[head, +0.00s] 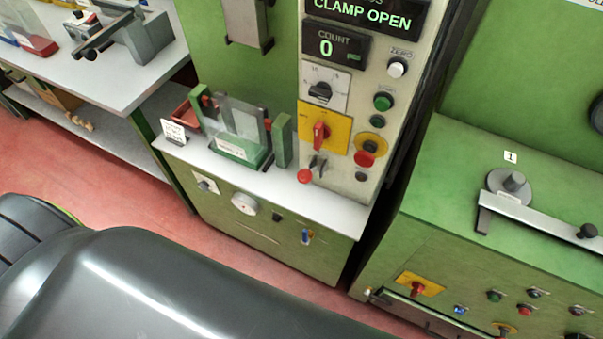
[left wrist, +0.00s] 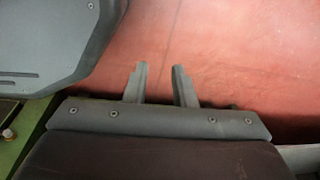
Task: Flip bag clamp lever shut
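The display (head: 362,13) on the green machine reads CLAMP OPEN. A small lever with a red ball knob (head: 305,175) sticks out low on the machine's pale control panel, just above the white ledge. It looks like the clamp lever, though no label on it is readable. A clear-sided holder (head: 238,130) with a green base stands on the ledge to its left. My left gripper (left wrist: 160,72) shows in the left wrist view with its two fingers apart and nothing between them, over red floor. Neither gripper shows in the head view.
A red rotary switch (head: 320,133) on a yellow plate and a red stop button (head: 364,158) sit close above the lever. The white ledge (head: 310,205) juts out below it. Another green machine (head: 480,160) stands at right, a grey bench (head: 120,85) at left.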

